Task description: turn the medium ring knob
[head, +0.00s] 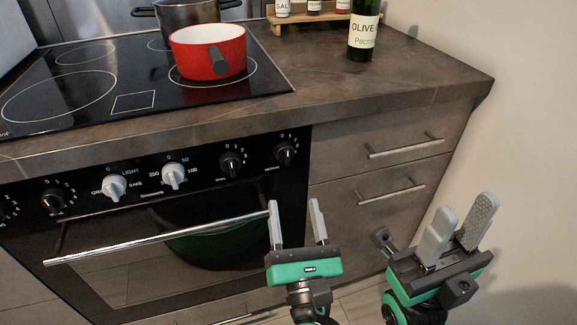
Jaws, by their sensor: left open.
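A row of knobs runs along the black oven panel. Two black knobs are at its right end: the far-right knob (284,153) and the one beside it (232,163). The small labels under them are too small to read surely, so I cannot tell which is the medium ring knob. My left gripper (295,203) is open and empty, below the far-right knob and by the right end of the oven handle, touching no knob. My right gripper (466,205) is open and empty, farther right, in front of the drawers and wall.
Two pale knobs (173,176) (114,187) and a black knob (54,200) sit farther left. The oven handle (160,239) juts out below. A red pot (208,52) and dark pot (185,14) stand on the hob. A bottle (363,35) stands on the counter. Drawer handles (405,146) protrude.

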